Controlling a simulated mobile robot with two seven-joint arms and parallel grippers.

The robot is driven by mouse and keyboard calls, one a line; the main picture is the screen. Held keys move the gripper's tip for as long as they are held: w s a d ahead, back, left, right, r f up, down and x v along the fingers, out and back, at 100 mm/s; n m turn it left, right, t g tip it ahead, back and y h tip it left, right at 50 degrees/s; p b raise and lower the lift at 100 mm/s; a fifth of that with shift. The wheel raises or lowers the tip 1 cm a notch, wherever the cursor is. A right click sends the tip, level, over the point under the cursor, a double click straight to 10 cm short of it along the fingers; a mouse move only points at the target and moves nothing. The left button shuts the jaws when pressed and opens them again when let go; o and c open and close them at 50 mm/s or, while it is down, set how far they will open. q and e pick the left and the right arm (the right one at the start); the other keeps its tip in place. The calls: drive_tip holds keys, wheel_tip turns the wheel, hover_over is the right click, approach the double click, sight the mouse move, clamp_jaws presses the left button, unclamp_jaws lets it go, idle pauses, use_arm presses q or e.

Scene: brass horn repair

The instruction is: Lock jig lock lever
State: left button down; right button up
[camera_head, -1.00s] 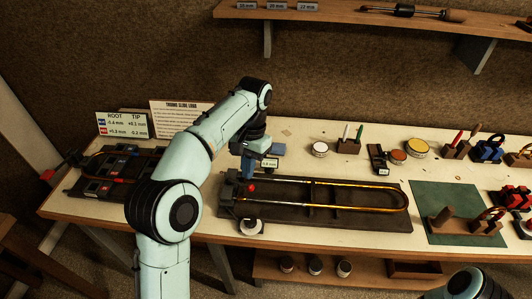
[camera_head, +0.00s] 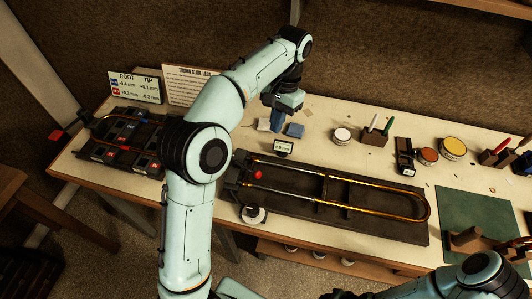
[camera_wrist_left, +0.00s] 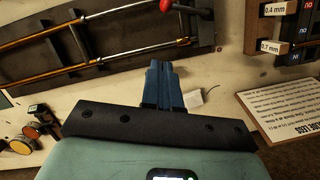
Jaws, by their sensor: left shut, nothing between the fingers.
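The dark jig board (camera_head: 375,228) lies along the front of the bench and holds a brass and silver U-shaped slide (camera_head: 420,208). The lock lever's red knob (camera_head: 257,174) is at the jig's left end; its arm is too small to judge. In the left wrist view the red knob (camera_wrist_left: 170,5) is at the top edge, ahead of the fingers. My left gripper (camera_head: 276,127), with blue fingers, is behind the jig, apart from the lever. It also shows in the left wrist view (camera_wrist_left: 159,66), shut and empty. My right gripper is out of view.
A small display (camera_head: 284,148) stands behind the jig near my left gripper, and a round white piece (camera_head: 253,214) is at its front left. A second slide rack (camera_head: 118,158) lies left. A green mat (camera_head: 475,211) is right.

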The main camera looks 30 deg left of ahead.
sight(247, 168)
use_arm(q)
drive_tip(key=s+f+b, duration=0.4)
drive_tip(key=s+f, duration=0.1)
drive_tip(key=f, duration=0.6)
drive_tip(key=shift+s+a, duration=0.35)
drive_tip(key=shift+a, duration=0.1)
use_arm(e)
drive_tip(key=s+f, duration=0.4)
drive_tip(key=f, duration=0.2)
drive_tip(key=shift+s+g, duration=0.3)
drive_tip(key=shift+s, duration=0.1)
